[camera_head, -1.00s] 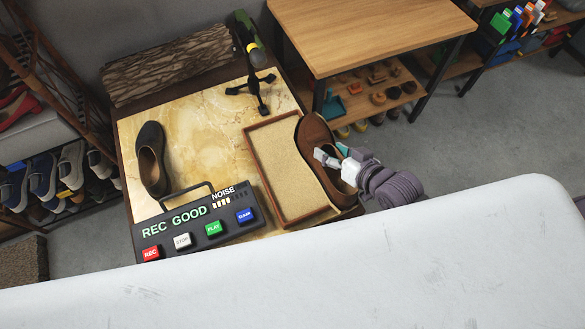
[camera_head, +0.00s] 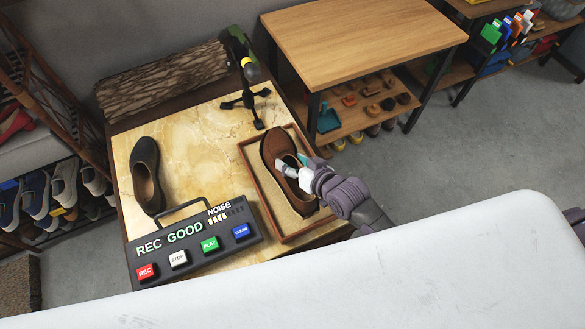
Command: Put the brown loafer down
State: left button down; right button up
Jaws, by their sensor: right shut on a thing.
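The brown loafer (camera_head: 276,149) is over the sand-coloured tray (camera_head: 249,170), lined up with its long side. My right gripper (camera_head: 287,175) is shut on the loafer near its opening. The shoe looks low in or just above the tray; I cannot tell whether its sole touches the surface. A dark shoe (camera_head: 146,168) stands on the marble-topped table (camera_head: 200,130) to the left. My left gripper is not in view.
A recorder box (camera_head: 195,246) with coloured buttons stands at the front of the table. A black microphone stand (camera_head: 246,97) is behind the tray. A log (camera_head: 165,80) lies at the back. A wooden table (camera_head: 360,35) is at the back right.

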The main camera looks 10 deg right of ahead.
jog(key=shift+f, duration=1.95)
jog(key=shift+f, duration=0.1)
jog(key=o, duration=1.5)
jog(key=v, duration=1.2)
